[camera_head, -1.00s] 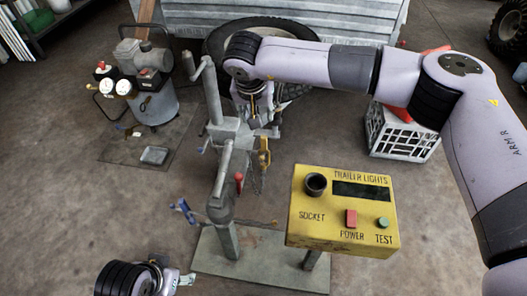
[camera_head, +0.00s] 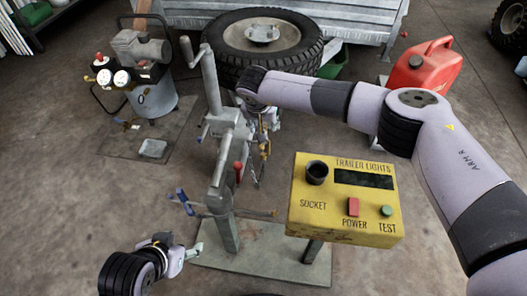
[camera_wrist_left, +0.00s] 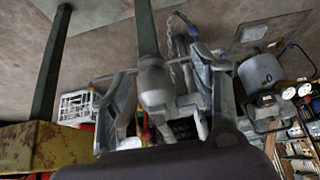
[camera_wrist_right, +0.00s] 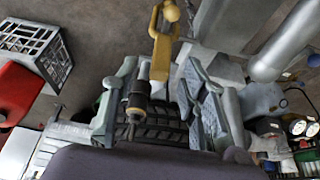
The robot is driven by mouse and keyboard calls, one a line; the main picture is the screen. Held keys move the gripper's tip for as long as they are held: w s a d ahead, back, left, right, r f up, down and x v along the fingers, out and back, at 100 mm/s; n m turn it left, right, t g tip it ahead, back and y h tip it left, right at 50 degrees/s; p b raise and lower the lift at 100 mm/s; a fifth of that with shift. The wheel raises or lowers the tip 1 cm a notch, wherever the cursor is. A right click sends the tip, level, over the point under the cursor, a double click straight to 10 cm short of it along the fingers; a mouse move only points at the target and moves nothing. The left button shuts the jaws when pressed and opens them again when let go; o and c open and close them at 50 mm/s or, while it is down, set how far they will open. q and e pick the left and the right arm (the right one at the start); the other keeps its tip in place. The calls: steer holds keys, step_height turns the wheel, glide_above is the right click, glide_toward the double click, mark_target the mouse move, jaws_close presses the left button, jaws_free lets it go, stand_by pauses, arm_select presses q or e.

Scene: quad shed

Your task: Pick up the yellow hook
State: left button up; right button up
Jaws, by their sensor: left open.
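The yellow hook (camera_wrist_right: 160,48) hangs at the top middle of the right wrist view, its lower end near the fingertips. In the head view it is small and partly hidden beside the grey jack stand.
A yellow trailer lights box (camera_head: 310,218) stands right of the grey stand (camera_head: 228,232). A tyre (camera_head: 300,65) lies behind, near a red fuel can (camera_head: 425,72) on a white crate. A compressor (camera_head: 150,95) stands at left. The floor at lower left is fairly clear.

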steer(key=shift+x, duration=1.05)
arm_select(q)
steer(key=w, duration=0.1)
steer(key=w+r+t, duration=0.1)
steer(key=w+d, duration=0.1)
steer(key=shift+w+r+t, duration=0.15)
steer(key=shift+r+t, duration=0.1)
steer(key=shift+t, duration=0.15)
arm_select(e)
steer(key=shift+f, duration=0.25)
steer(key=shift+c, duration=0.6)
steer(key=shift+w, duration=0.1)
jaws_close()
